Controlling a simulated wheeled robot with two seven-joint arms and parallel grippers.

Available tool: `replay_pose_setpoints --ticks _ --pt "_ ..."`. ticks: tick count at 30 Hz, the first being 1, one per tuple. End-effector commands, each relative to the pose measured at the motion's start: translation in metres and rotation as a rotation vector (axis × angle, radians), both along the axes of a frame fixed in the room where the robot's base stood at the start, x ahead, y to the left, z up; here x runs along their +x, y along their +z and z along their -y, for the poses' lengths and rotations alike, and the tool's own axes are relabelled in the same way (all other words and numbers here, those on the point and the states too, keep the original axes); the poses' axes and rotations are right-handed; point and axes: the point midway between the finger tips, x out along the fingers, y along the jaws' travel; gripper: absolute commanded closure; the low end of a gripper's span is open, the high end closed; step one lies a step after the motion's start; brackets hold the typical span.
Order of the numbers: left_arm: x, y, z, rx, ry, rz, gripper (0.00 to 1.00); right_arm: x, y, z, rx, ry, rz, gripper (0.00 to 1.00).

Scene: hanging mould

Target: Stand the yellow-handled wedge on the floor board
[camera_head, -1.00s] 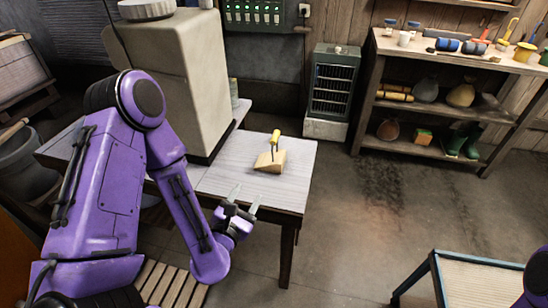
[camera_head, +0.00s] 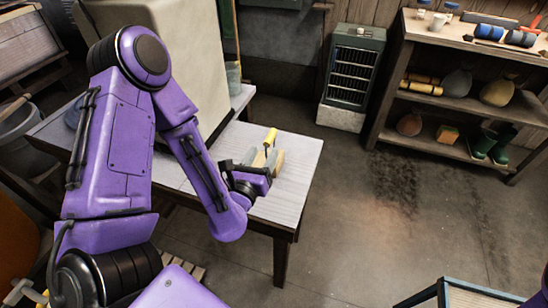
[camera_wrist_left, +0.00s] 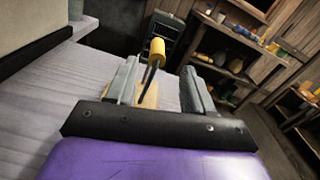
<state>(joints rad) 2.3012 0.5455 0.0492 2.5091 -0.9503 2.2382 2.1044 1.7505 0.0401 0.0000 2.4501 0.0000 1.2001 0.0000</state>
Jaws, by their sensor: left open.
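The wedge, a pale wooden block with a yellow handle (camera_head: 270,137) on a dark stem, stands on the light grey table (camera_head: 298,150). My left gripper (camera_head: 264,158) is at the wedge, open, with a finger on each side of it in the head view. In the left wrist view the wedge's yellow handle (camera_wrist_left: 157,50) rises between the open fingers (camera_wrist_left: 159,70), nearer the left finger. Contact cannot be told. Part of the wedge block is hidden by my gripper. A slatted wooden board (camera_head: 197,273) on the floor shows partly below my left arm. My right gripper is not in view.
A large beige block (camera_head: 185,50) stands on the table behind my arm. A dark slatted cabinet (camera_head: 352,75) on a pale base stands behind the table. Shelves (camera_head: 440,100) with bags, boots and tools are at the right.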

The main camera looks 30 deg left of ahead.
Motion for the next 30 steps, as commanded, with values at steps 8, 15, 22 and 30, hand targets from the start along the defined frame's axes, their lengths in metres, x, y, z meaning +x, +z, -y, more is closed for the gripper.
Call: replay_pose_setpoints --ticks 8,15,22,30 --pt "0.036 -0.002 -0.009 -0.007 0.001 -0.002 0.47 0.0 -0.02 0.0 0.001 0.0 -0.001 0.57" --pt "0.074 0.003 -0.021 -0.004 0.0 -0.003 0.47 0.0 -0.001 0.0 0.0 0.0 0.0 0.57" --pt "0.088 0.0 -0.024 -0.005 0.0 -0.005 0.47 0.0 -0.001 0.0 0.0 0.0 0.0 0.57" --pt "0.087 0.0 -0.024 -0.006 0.0 -0.004 1.0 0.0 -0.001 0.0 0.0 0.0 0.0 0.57"
